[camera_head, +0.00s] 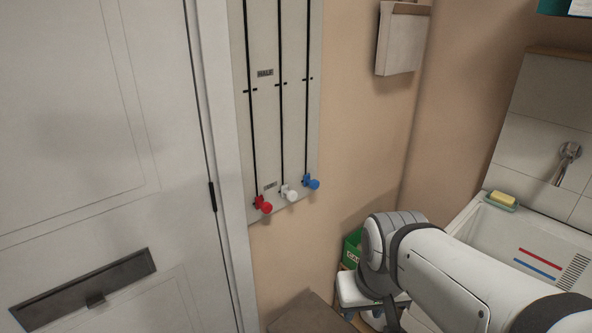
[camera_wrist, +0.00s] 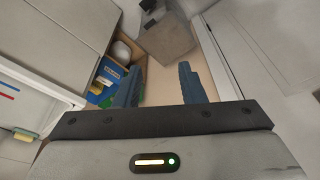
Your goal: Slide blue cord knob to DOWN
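The blue knob (camera_head: 312,184) sits low on the rightmost of three dark vertical cord lines on a pale wall board (camera_head: 266,130). It is close to the board's bottom edge. A white knob (camera_head: 291,196) and a red knob (camera_head: 265,206) sit similarly low on the other lines. A HALF label (camera_head: 265,73) is higher up; a small label (camera_head: 270,186) near the bottom is too blurred to read. My gripper (camera_wrist: 160,76) is open and empty in the wrist view, pointing away from the board, where no knob shows. In the head view its fingertips cannot be made out.
A sink (camera_head: 540,235) with a yellow sponge (camera_head: 503,199) is at the right. A green box (camera_head: 352,248) is low behind my arm. The wall right of the knobs is clear.

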